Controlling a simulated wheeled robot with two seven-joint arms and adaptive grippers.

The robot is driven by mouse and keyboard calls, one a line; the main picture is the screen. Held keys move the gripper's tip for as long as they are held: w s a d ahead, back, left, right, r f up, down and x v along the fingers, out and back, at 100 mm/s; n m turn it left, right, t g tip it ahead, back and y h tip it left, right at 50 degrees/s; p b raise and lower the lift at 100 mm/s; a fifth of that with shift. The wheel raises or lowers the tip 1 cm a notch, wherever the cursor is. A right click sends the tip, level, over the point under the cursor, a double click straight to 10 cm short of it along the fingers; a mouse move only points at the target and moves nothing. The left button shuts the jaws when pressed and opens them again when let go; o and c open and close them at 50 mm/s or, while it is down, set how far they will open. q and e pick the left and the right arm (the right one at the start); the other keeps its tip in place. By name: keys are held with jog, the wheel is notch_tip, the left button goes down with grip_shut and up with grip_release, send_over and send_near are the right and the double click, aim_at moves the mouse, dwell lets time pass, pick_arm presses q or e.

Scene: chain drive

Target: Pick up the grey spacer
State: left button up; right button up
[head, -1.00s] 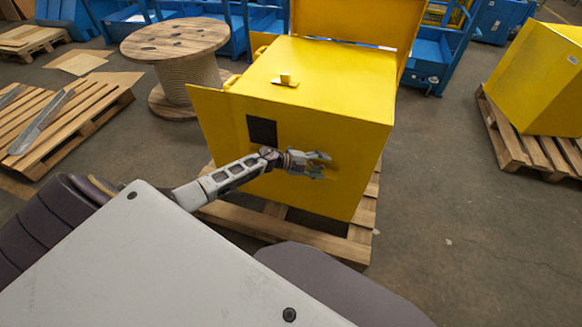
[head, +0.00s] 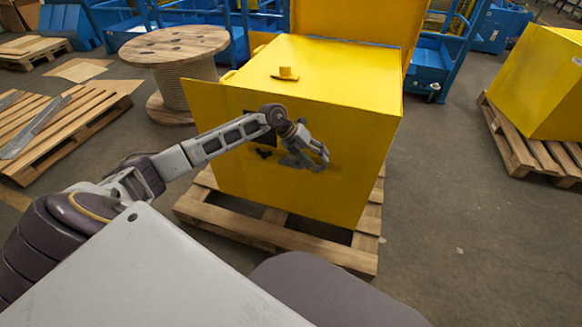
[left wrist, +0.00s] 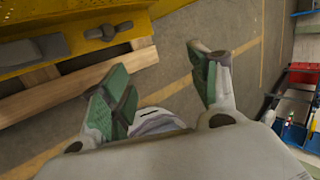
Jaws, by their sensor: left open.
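I cannot make out a grey spacer in either view. My left gripper (head: 308,158) is in front of the near face of a yellow box (head: 335,95). It points down and to the right. In the left wrist view my left gripper (left wrist: 160,85) has its green-padded fingers wide apart. Nothing is held between them. A pale rounded shape shows low behind the fingers, and I cannot tell what it is. My right gripper is in neither view.
The yellow box stands on a wooden pallet (head: 230,230). A cable reel (head: 175,42) stands behind left. In the wrist view a bin with red and blue parts (left wrist: 300,90) shows right.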

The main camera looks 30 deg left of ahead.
pick_arm(q)
jog(key=s+a+r+m+y+b, duration=0.1)
jog(key=s+a+r+y+b, duration=0.1)
jog(key=a+y+b, duration=0.5)
jog(key=shift+a+r+m+t+y, duration=0.3)
jog(key=shift+a+r+y, duration=0.1)
jog(key=shift+a, duration=1.95)
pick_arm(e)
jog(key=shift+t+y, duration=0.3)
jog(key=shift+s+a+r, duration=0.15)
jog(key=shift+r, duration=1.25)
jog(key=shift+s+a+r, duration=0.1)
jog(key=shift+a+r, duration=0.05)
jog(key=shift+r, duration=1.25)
pick_arm(q)
jog(key=b, duration=0.2)
send_over(289, 159)
jog(key=s, duration=0.2)
jog(key=f, duration=0.8)
jog(key=shift+d, duration=0.25)
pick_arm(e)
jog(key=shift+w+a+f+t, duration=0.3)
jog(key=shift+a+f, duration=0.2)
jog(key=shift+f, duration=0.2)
